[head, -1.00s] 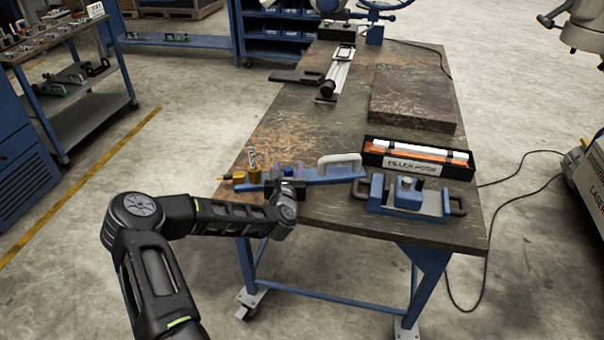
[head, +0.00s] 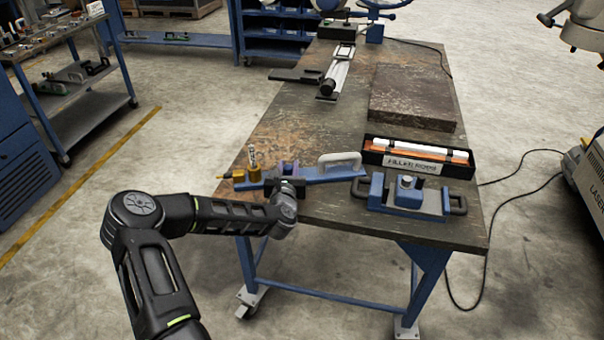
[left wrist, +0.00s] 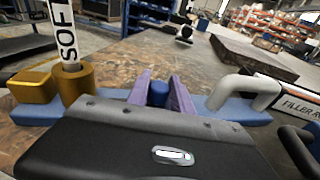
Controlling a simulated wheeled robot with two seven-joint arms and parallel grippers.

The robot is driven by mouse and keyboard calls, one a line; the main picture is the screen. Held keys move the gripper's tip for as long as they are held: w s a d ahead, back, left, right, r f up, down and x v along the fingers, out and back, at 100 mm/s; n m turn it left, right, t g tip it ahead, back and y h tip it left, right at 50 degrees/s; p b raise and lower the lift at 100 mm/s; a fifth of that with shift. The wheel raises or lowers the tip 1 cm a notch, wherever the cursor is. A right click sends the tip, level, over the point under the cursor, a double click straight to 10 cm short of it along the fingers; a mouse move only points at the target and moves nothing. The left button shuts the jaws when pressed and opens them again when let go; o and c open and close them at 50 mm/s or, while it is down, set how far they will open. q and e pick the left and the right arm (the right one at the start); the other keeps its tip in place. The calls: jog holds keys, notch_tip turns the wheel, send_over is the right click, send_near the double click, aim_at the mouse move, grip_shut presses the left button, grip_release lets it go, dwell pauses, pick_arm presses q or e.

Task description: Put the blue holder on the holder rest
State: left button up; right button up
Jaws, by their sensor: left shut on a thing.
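A long blue bar (head: 330,174), which looks like the blue holder, lies along the table's near left part. My left gripper (head: 289,168) is over the bar's middle. In the left wrist view its purple fingers (left wrist: 159,92) are shut on a blue knob (left wrist: 159,94) that seems to belong to the bar. The gripper body hides part of the bar. No holder rest can be told for certain. My right gripper is not in view.
A blue fixture (head: 376,195) with black side handles sits right of the bar. Behind it is a black box (head: 375,158) of white and orange rods. A dark stone slab (head: 412,97) and a rail device (head: 338,72) are farther back. The table (head: 300,120) is bare between them.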

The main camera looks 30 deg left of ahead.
aim_at(289, 166)
pick_arm(q)
grip_shut()
dwell(0.7)
jog(key=shift+r, duration=0.15)
jog(key=shift+r, duration=0.1)
jog(key=shift+a+r, duration=0.1)
jog(key=shift+r, duration=0.15)
notch_tip(289, 166, up, 9)
jog(key=shift+r, duration=0.15)
dwell(0.8)
